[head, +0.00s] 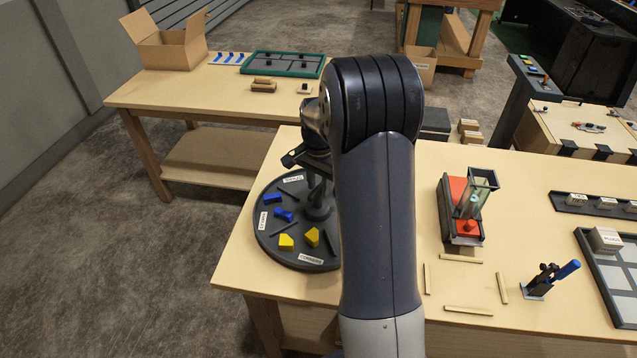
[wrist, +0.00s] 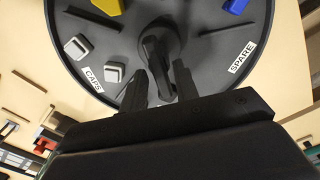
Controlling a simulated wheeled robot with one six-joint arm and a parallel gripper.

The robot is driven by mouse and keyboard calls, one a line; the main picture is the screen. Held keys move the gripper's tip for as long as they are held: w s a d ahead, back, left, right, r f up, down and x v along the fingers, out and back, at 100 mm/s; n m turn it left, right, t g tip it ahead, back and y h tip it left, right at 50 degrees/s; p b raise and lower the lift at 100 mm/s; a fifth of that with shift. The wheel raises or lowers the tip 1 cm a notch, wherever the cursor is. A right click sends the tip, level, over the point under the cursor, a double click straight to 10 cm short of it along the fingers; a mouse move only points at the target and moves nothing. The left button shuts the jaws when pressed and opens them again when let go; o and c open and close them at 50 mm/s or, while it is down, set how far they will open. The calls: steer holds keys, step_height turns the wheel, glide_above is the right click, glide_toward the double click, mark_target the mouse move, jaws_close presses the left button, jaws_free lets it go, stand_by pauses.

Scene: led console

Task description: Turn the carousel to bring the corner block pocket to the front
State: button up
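The dark round carousel (head: 268,235) lies on the near table's left end. Its label CORNERS (head: 311,260) is at the lower edge in the head view, beside two yellow blocks (head: 286,242). Two blue pieces (head: 284,214) sit in the pocket to the upper left. The wrist view shows part of the carousel (wrist: 205,70), with grey pieces (wrist: 115,73) by the label CAPS and the label SPARE (wrist: 242,57) at right. My gripper (wrist: 161,85) is open, its fingers on either side of the dark central handle (wrist: 155,48). Contact is unclear. My arm hides the carousel's right side in the head view.
A red-and-black fixture (head: 462,210) stands right of my arm. Wooden strips (head: 468,310) and a blue-handled clamp (head: 552,280) lie nearer. A grey tray (head: 610,270) is at the right. Another table (head: 150,95) with an open box (head: 168,42) stands behind left.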

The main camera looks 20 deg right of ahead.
jaws_close()
stand_by(0.4)
steer(key=shift+n, duration=0.9)
steer(key=shift+o, duration=0.8)
jaws_free()
steer(key=shift+r, duration=0.15)
step_height(320, 180, up, 11)
steer(key=b, duration=0.1)
steer(key=shift+f, duration=0.2)
steer(key=shift+f, duration=0.1)
